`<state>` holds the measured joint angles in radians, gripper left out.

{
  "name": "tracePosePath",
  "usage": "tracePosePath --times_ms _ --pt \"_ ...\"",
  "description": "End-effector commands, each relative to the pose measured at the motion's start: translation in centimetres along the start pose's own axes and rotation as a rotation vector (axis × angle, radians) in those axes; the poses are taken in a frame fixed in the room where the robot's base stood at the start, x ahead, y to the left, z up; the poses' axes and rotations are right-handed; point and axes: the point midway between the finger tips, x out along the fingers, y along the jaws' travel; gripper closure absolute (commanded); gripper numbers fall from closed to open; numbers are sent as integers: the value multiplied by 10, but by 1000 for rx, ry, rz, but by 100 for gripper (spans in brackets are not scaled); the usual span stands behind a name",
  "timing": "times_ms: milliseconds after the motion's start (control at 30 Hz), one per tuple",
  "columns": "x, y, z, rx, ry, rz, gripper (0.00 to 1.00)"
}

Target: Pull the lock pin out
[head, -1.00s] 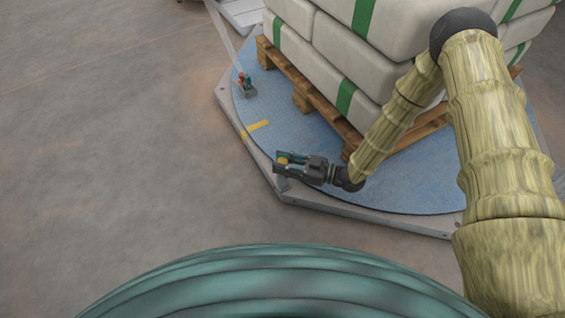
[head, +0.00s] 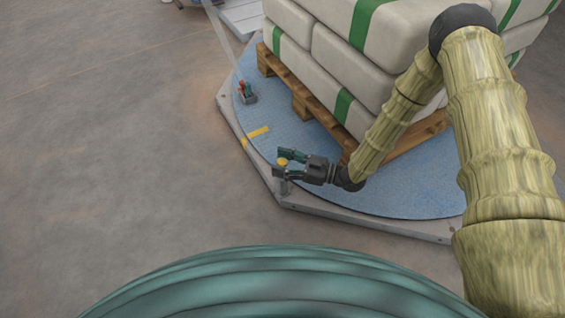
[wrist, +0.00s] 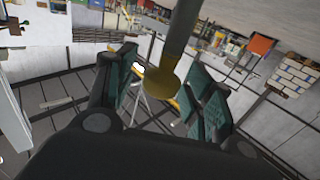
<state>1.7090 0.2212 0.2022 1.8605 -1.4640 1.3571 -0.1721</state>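The lock pin shows as a yellow knob (head: 283,162) on a grey upright post at the near edge of the turntable's frame. In the wrist view my gripper (wrist: 166,90) shows a gap between each finger and the knob. How deep the pin sits in its hole cannot be seen.
A blue turntable (head: 300,128) carries a wooden pallet (head: 302,100) stacked with white sacks (head: 351,60) close beside my arm. A small device with a red part (head: 243,90) stands at its left edge. The floor (head: 120,150) to the left is clear.

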Motion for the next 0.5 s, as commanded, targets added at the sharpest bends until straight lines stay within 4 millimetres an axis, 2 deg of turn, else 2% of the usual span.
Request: tracePosePath --times_ms 300,500 --pt "-3 0 2 1 -2 0 47" --pt "-26 0 2 2 -4 1 47"
